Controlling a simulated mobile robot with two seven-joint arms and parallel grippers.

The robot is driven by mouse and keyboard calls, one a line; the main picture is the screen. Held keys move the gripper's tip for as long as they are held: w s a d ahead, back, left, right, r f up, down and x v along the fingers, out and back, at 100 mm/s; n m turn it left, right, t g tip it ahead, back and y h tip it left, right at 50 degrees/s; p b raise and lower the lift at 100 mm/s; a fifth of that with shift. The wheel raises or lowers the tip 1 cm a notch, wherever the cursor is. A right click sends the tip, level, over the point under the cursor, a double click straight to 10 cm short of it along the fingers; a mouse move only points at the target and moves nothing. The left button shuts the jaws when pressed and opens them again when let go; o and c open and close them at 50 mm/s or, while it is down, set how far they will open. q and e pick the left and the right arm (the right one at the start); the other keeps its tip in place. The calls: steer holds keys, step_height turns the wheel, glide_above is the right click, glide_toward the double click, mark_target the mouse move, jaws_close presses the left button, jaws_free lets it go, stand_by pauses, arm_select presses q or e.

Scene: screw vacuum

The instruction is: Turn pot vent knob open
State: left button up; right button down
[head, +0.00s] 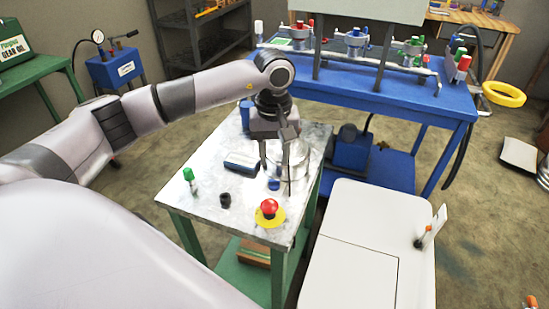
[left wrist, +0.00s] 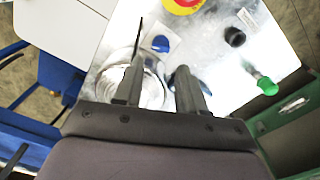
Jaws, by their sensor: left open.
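A round, shiny metal pot (head: 301,160) stands on the green-legged metal-topped table (head: 205,210); the gripper partly covers it. A small blue knob-like part (head: 274,184) shows at the pot's front left; I cannot tell if it is the vent knob. In the left wrist view the pot (left wrist: 152,92) lies behind and left of the fingers, with the blue part (left wrist: 161,43) beyond the fingertips. My left gripper (head: 277,164) points down over the pot's left side, open, with nothing visibly held. In the left wrist view its fingers (left wrist: 158,68) stand apart. My right gripper is out of view.
On the table are a red button on a yellow base (head: 269,207), a black cap (head: 225,201), a green-topped bottle (head: 189,178) and a dark blue item (head: 241,162). A white cabinet (head: 375,230) stands right; a blue bench (head: 385,88) with pumps stands behind.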

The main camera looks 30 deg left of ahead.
mark_target(274, 180)
arm_select(q)
steer(key=shift+f, duration=0.45)
steer(key=shift+f+p, duration=0.3)
steer(key=shift+f, duration=2.9)
